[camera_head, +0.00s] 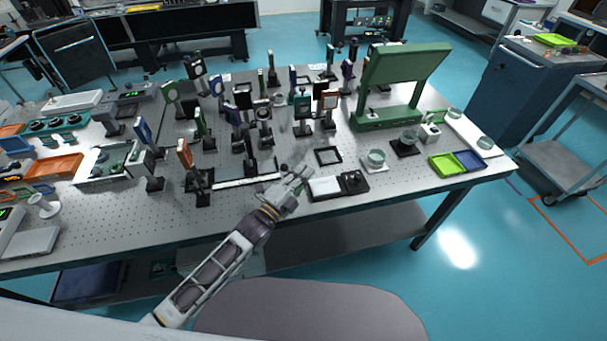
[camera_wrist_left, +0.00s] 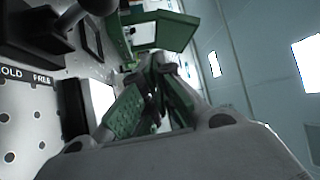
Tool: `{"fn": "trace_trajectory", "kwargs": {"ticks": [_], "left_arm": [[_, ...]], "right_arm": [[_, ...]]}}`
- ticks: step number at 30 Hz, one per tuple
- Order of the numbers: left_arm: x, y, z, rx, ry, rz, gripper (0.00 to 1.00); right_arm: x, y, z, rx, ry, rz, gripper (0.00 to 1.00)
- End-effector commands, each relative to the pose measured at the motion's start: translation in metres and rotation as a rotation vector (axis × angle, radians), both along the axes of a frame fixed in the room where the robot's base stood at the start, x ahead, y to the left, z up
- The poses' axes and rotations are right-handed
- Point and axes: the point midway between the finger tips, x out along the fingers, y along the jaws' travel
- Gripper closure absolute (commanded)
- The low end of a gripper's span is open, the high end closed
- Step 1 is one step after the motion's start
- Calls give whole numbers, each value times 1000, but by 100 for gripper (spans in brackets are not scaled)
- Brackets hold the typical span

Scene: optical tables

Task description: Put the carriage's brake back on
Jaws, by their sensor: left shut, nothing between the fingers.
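A long pale rail (camera_head: 232,183) lies near the front edge of the perforated optical table, with the black carriage (camera_head: 251,166) and its upright post on it. In the left wrist view, a dark block (camera_wrist_left: 32,35) with a rounded grey lever or knob (camera_wrist_left: 72,18) shows at top left, beside a label (camera_wrist_left: 27,76) reading "OLD FREE", its start cut off. I cannot tell the brake's exact position. My left gripper (camera_head: 302,176) is just right of the rail's right end; its fingers (camera_wrist_left: 152,92) are shut and empty, apart from the lever. My right gripper is not in view.
A white pad with a black device (camera_head: 353,181) and a flat black frame (camera_head: 328,156) lie close to my left gripper. Several mounted optics crowd the table behind. A green stand (camera_head: 403,85) is at back right; green and blue trays (camera_head: 447,164) are at right.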

Motion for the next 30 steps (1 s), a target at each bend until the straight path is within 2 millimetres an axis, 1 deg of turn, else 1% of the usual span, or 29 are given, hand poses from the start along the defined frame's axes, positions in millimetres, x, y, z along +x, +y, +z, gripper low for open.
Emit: {"fn": "trace_trajectory", "kwargs": {"ticks": [1, 5, 8, 13, 17, 20, 22, 27, 30], "left_arm": [[1, 0, 3, -1, -1, 0, 100], [4, 0, 7, -1, -1, 0, 100], [-1, 2, 1, -1, 1, 0, 100], [-7, 5, -3, -1, 0, 0, 100], [-13, 8, -7, -1, 0, 0, 100], [-18, 10, -12, 0, 1, 1, 100], [-24, 13, -16, 0, 1, 1, 100], [-37, 19, -25, -1, 2, -1, 100], [-45, 23, -31, -1, 1, 0, 100]], "right_arm": [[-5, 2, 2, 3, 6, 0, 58], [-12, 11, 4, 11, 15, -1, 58], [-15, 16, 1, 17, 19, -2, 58], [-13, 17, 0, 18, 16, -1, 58], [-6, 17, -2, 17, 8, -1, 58], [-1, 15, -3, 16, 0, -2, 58], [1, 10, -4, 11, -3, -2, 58], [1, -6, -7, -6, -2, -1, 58], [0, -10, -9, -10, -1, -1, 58]]}}
